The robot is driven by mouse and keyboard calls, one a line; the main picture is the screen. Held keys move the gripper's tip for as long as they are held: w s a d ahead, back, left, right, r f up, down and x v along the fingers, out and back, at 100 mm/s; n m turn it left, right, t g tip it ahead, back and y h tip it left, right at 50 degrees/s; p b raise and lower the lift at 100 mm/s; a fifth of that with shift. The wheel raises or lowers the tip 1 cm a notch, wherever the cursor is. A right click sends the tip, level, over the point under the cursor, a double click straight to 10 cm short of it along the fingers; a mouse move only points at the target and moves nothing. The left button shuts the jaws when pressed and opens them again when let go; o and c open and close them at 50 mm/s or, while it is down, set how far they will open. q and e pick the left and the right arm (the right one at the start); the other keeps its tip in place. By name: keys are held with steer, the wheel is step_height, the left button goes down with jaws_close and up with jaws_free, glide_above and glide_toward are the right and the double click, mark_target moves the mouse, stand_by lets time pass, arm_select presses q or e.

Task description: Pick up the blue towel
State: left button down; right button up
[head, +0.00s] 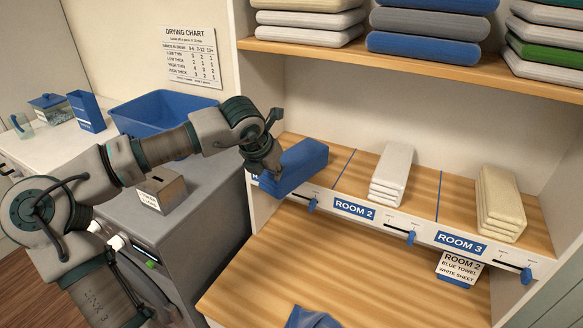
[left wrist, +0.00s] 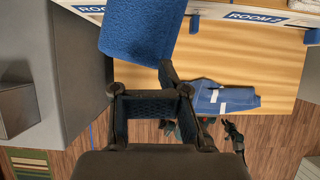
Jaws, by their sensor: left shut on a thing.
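The folded blue towel (head: 302,165) is at the left bay of the shelf, tilted, its front end over the shelf edge. My left gripper (head: 268,160) is at its left end, shut on it. In the left wrist view the towel (left wrist: 142,30) rises beyond the gripper fingers (left wrist: 150,98); the gripped part is partly hidden by the fingers. My right gripper does not show in the head view.
White towels (head: 391,174) and cream towels (head: 500,203) fill the neighbouring bays. An upper shelf (head: 420,67) hangs above. A blue cloth (head: 312,318) lies on the wooden counter (head: 290,265), otherwise mostly clear.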

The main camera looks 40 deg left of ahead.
arm_select(q)
steer(key=shift+s+d+r, duration=0.1)
steer(key=shift+s, duration=0.4)
steer(key=shift+s+d+r, duration=0.1)
steer(key=shift+s, duration=0.4)
steer(key=shift+c, duration=1.9)
jaws_free()
steer(key=shift+a, duration=0.15)
